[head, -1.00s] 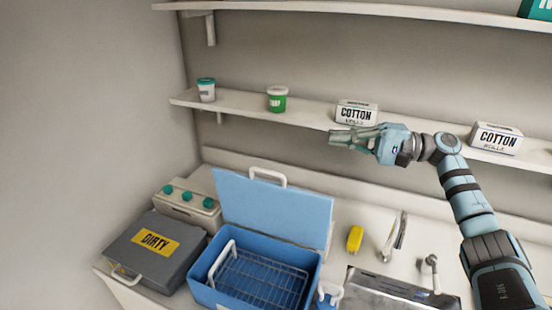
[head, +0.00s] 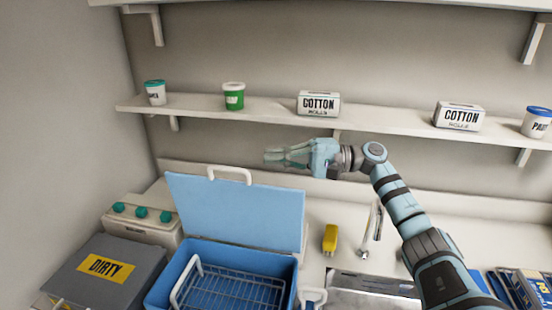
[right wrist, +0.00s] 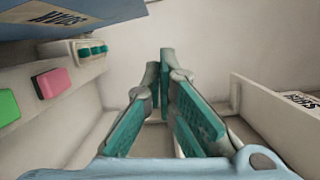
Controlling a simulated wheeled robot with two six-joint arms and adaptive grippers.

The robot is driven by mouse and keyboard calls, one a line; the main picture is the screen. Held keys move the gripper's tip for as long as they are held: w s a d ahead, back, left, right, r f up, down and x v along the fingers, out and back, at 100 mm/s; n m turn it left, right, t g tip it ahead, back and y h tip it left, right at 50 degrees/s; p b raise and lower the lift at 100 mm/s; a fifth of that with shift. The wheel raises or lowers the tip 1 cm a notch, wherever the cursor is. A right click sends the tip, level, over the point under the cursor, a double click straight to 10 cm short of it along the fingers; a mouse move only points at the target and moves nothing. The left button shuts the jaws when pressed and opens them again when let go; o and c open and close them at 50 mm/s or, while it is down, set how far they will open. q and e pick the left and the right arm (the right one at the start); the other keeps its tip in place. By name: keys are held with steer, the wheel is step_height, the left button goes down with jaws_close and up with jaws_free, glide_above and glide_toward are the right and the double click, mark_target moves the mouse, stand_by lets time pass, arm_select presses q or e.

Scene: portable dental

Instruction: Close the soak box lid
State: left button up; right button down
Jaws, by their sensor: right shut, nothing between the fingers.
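The soak box (head: 222,252) is a blue bin on the counter in the head view, with a wire basket (head: 232,288) inside. Its blue lid (head: 236,212) stands open and upright at the back, with a white handle (head: 229,174) on its top edge. My right gripper (head: 268,157) is shut and empty, pointing left, just right of and slightly above the handle in the picture, apart from it. My left gripper is not in view.
A grey DIRTY box (head: 135,262) and a white unit with teal knobs (head: 142,225) stand left of the soak box. A yellow item (head: 331,238) lies to the right. A shelf (head: 385,118) with tubs and cotton boxes (head: 318,103) runs behind.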

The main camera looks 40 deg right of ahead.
steer(key=a+p, duration=0.3)
steer(key=a, duration=0.5)
steer(key=shift+w+r, duration=0.25)
steer(key=shift+r, duration=0.2)
